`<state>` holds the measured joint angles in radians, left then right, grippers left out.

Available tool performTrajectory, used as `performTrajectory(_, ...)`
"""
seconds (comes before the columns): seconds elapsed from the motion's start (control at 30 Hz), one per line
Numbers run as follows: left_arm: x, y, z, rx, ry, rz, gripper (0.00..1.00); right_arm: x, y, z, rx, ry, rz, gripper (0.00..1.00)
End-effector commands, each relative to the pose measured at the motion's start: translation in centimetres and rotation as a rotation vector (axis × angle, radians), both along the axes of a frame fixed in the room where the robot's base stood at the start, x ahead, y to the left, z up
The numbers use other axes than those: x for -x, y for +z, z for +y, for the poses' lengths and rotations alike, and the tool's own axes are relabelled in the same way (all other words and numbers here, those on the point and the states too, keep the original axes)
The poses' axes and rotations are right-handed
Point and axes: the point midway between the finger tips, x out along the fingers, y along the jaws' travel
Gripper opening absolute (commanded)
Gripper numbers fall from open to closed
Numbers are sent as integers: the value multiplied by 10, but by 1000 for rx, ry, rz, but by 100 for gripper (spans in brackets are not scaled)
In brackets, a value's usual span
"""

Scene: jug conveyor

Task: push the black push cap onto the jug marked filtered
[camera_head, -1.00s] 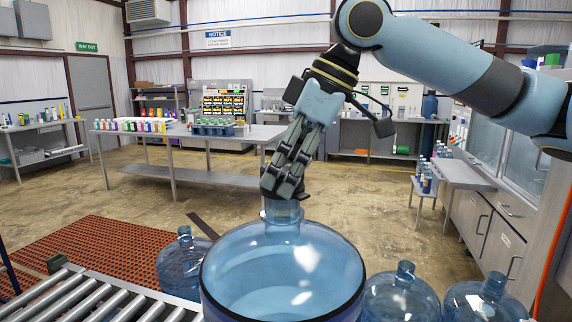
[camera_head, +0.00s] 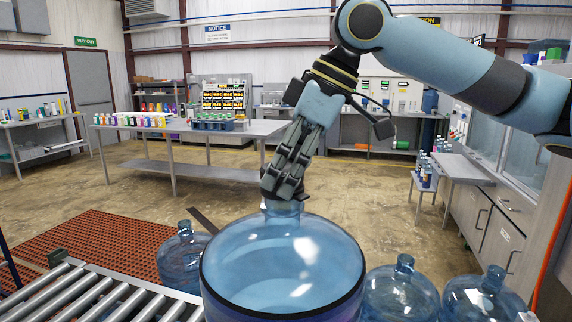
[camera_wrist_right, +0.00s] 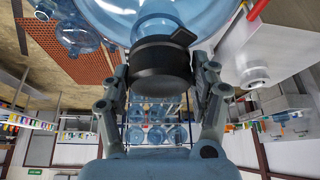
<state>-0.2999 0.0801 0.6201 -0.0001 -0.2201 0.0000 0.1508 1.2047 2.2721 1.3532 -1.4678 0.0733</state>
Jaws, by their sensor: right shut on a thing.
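A large clear blue jug (camera_head: 283,262) stands upright at the bottom centre of the head view, its neck (camera_head: 283,207) on top. No marking on it is readable. My right gripper (camera_head: 284,190) points down at the neck, fingertips right at its top. In the right wrist view the gripper (camera_wrist_right: 160,78) is shut on the black push cap (camera_wrist_right: 158,62), a finger on each side. The cap sits at the jug's neck (camera_wrist_right: 158,27); I cannot tell whether it is seated. In the head view the fingers mostly hide the cap. My left gripper is out of view.
A roller conveyor (camera_head: 100,296) runs at the lower left. Other blue jugs stand close by, one (camera_head: 182,254) left and two right (camera_head: 401,290) (camera_head: 483,295). A steel table with bottles (camera_head: 180,131) is farther back. Open floor lies between.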

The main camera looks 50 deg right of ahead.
Motion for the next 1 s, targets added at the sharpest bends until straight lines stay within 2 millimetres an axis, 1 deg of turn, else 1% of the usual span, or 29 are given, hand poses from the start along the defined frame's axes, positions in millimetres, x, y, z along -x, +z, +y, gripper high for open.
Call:
performTrajectory(0.97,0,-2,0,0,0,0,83,0,-9,0,0,0,1,48)
performTrajectory(1.0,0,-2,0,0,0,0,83,0,-9,0,0,0,1,45)
